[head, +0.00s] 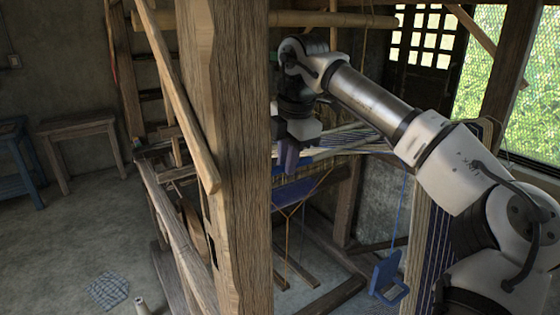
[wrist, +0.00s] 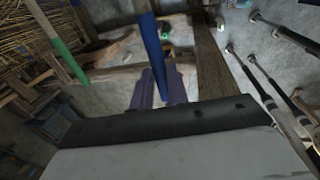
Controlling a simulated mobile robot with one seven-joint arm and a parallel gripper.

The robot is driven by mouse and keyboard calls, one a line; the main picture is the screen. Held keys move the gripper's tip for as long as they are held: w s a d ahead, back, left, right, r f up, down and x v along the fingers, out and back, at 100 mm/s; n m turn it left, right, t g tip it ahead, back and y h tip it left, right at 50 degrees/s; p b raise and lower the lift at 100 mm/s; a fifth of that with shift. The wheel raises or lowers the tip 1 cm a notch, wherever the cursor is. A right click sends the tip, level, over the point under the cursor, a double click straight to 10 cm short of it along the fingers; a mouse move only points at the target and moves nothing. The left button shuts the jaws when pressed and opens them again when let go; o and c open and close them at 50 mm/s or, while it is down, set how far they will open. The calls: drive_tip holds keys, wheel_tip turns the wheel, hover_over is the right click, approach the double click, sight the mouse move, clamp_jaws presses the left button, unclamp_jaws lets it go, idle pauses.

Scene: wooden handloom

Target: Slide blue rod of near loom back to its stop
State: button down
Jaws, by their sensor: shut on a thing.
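The blue rod (wrist: 152,50) runs down from the top of the wrist view and passes between the two purple fingers of my gripper (wrist: 161,78). My gripper is shut on it. In the head view my gripper (head: 289,163) points down at the loom, just right of the thick wooden post. The near loom (head: 300,195) shows behind and to the right of the post, with pale and blue threads. The rod's stop cannot be told in either view.
The thick wooden post (head: 232,150) hides much of the loom in the head view. A green-ended rod (wrist: 58,45) lies left of the blue rod. A blue frame (head: 387,276) hangs on a cord at lower right. Open floor (head: 70,235) lies to the left.

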drive_tip(key=shift+s+d+r, duration=0.15)
drive_tip(key=shift+s+d, duration=0.2)
drive_tip(key=shift+s, duration=0.1)
drive_tip(key=c, duration=1.8)
unclamp_jaws()
drive_tip(key=o, duration=0.4)
drive_tip(key=shift+s+d+r, duration=0.1)
drive_tip(key=shift+s, duration=0.1)
drive_tip(key=shift+o, duration=0.2)
drive_tip(key=shift+w, duration=0.1)
